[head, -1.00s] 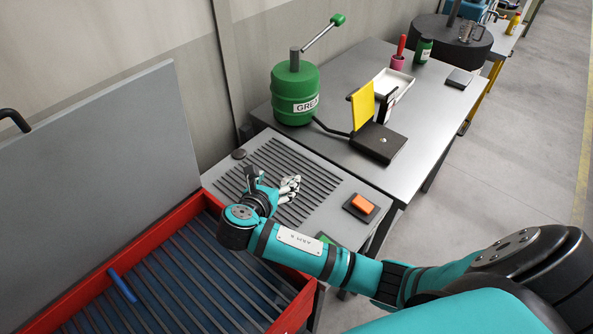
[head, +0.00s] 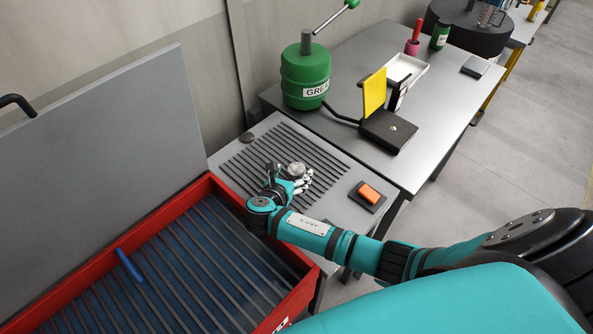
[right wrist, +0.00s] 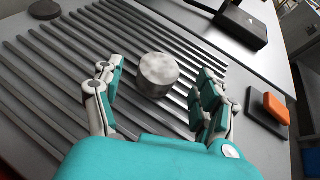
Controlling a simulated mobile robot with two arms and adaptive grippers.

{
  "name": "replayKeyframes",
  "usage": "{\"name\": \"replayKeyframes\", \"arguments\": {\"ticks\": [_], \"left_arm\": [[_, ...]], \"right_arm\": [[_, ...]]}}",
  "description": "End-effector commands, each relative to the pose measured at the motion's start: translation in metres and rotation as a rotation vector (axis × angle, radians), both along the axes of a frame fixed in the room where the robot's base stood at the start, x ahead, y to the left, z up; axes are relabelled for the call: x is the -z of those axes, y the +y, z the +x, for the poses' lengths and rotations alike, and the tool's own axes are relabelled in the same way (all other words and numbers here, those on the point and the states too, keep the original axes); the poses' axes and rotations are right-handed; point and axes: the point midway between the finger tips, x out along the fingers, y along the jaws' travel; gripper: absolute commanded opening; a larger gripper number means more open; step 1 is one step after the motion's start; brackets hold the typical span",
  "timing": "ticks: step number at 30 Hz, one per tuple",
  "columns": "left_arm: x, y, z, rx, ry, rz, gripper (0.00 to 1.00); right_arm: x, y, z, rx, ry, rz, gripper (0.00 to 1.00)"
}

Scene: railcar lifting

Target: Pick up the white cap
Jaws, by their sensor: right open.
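A round whitish-grey cap (right wrist: 158,75) stands on the ribbed grey panel. It sits between the spread fingers of my right gripper (right wrist: 155,92) in the right wrist view, a little ahead of the palm, with clear space on both sides. In the head view the cap (head: 296,169) shows just beyond the fingers of my right gripper (head: 287,177), partly hidden by them. My right gripper is open and empty. My left gripper is not in view.
The ribbed panel (head: 262,152) adjoins an open red tool chest (head: 195,192) holding a blue-handled item. An orange block (head: 369,193) on a dark pad lies to the right. A dark disc (head: 247,137), green grease drum (head: 305,78) and yellow plate (head: 374,92) stand farther back.

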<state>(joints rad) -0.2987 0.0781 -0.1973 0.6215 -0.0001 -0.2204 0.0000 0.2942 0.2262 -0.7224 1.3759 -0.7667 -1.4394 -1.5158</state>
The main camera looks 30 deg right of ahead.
Motion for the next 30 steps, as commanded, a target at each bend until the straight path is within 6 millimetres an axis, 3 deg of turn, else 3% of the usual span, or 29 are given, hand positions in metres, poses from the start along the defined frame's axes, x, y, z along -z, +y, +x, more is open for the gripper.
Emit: {"name": "replayKeyframes", "arguments": {"ticks": [6, 16, 27, 30], "left_arm": [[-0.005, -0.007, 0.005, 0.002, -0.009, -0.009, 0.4], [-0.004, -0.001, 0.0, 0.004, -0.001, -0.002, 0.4], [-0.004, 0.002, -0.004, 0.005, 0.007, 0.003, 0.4], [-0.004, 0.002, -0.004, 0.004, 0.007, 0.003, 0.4]], "right_arm": [[0.013, -0.023, 0.02, 0.001, 0.001, -0.002, 0.74], [0.017, -0.027, 0.023, 0.0, -0.001, 0.001, 0.73], [0.017, -0.027, 0.023, 0.0, 0.0, 0.0, 0.24], [0.017, -0.027, 0.023, 0.0, 0.0, 0.0, 0.22]]}}
